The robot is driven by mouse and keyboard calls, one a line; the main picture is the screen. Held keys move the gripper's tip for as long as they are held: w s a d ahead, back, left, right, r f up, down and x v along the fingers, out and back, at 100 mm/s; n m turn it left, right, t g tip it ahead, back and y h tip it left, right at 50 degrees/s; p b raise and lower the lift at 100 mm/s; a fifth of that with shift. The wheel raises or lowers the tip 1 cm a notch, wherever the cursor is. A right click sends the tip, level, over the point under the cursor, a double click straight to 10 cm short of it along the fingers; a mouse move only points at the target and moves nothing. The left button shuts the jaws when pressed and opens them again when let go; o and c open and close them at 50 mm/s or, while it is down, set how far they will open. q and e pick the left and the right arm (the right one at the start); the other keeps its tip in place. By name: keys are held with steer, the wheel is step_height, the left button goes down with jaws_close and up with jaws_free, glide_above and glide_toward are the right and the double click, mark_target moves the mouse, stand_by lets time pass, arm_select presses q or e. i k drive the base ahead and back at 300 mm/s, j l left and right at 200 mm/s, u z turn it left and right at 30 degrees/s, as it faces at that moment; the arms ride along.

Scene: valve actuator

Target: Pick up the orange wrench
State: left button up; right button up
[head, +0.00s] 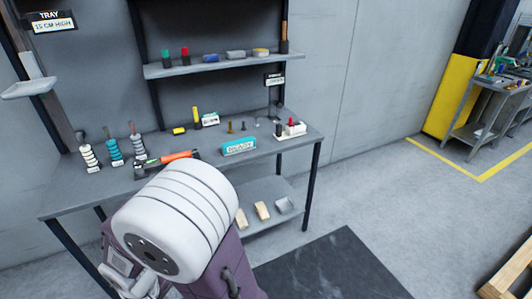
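An orange tool (180,157), which looks like the orange wrench, lies on the top of the grey workbench (80,198), left of the middle. A dark grey part is at its left end, but it is too small to make out clearly. A large white rounded body with purple parts stands in front of the bench and hides the bench top just below the tool. I cannot make out either gripper in the head view, and nothing is seen touching the tool.
Stacked valve-like pieces (114,152) stand left of the tool. A teal box (239,147) and a red-and-white piece (291,128) are to its right. A shelf (215,66) with small items hangs above. Open floor (365,215) lies right of the bench.

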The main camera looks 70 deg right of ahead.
mark_target(140, 171)
steer(key=z, duration=1.45)
steer(key=i+l+u, duration=0.05)
